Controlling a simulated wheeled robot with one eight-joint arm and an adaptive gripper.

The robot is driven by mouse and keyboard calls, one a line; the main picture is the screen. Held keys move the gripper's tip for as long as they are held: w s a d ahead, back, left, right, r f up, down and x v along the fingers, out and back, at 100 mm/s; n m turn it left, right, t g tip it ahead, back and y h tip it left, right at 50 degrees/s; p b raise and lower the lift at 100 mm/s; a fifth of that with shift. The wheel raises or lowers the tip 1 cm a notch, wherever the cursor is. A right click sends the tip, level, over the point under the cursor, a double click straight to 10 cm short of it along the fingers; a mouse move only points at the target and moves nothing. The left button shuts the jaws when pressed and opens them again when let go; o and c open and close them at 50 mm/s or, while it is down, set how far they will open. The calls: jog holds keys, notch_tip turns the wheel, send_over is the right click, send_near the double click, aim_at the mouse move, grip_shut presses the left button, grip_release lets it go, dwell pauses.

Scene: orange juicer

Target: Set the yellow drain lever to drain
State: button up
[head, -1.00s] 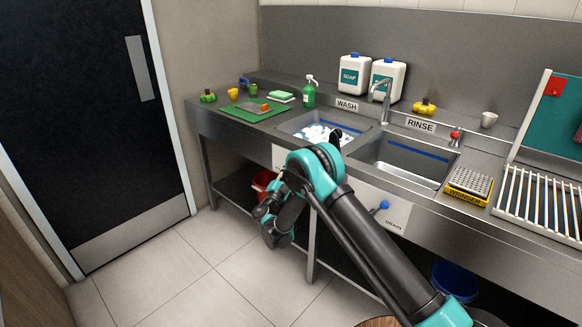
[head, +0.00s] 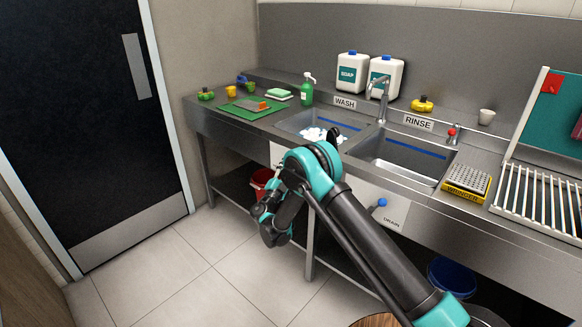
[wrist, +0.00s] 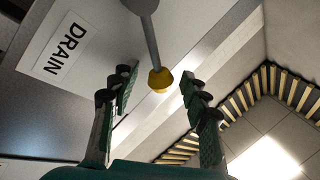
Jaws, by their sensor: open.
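The yellow knob (wrist: 161,80) of the drain lever sits on the end of a grey rod (wrist: 151,40) in the wrist view. My gripper (wrist: 160,88) is open, with one finger on each side of the knob. A gap shows between the knob and each finger. A white DRAIN label (wrist: 67,48) is on the panel beside the lever. In the head view my arm hides the yellow lever, and the gripper (head: 268,230) is seen from behind, low in front of the wash basin.
The wash basin (head: 284,125) holds some white suds. A blue-knobbed lever (head: 378,203) with its own DRAIN label is under the rinse basin (head: 405,150). A red bucket (head: 262,178) stands below the counter behind my arm. The floor to the left is clear.

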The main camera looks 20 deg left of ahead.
jog(key=shift+s, duration=0.15)
jog(key=v, duration=1.2)
